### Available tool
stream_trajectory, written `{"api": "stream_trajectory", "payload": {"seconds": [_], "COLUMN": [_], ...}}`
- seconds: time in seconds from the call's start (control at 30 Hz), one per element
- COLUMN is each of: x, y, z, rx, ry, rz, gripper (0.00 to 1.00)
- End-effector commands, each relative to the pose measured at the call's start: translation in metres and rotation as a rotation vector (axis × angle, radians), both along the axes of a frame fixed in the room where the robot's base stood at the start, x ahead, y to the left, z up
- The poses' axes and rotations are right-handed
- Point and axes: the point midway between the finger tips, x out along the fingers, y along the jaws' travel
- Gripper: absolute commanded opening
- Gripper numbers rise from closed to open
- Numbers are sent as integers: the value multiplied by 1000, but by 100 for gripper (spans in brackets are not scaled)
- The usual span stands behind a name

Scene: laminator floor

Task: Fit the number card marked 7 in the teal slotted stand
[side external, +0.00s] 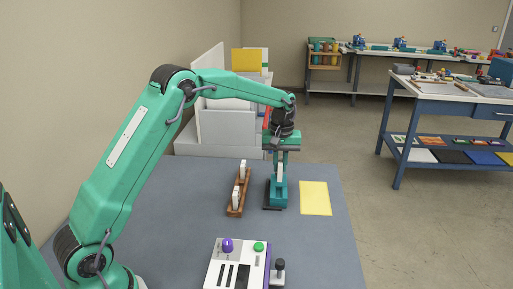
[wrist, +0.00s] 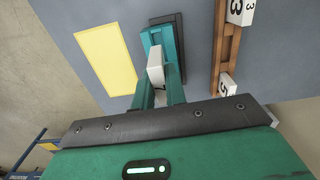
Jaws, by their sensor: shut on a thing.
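A white number card (wrist: 156,68) is between my gripper's teal fingers (wrist: 158,84); part of a dark mark shows on its end, but the full number is hidden. In the side view my gripper (side external: 281,165) points straight down and is shut on the card (side external: 280,172). The teal slotted stand (side external: 278,196) is directly below, on a dark base plate; it also shows beyond the fingers in the wrist view (wrist: 152,38). The card's lower end is at the stand's top. I cannot tell how deep it sits in the slot.
A wooden rack (side external: 230,211) with white cards stands left of the stand; cards marked 3 (wrist: 242,10) and 5 (wrist: 227,85) show. A yellow sheet (side external: 315,198) lies to the right. A control box (side external: 232,265) with purple knob is at the front. White panels (side external: 225,130) stand behind.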

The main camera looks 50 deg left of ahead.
Motion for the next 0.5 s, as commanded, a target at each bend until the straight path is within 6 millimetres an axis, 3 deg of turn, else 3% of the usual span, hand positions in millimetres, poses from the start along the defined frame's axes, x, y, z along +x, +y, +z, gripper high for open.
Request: {"api": "stream_trajectory", "payload": {"seconds": [0.5], "x": [0], "y": [0], "z": [-35], "rx": [0], "ry": [1], "rz": [0], "gripper": [0]}}
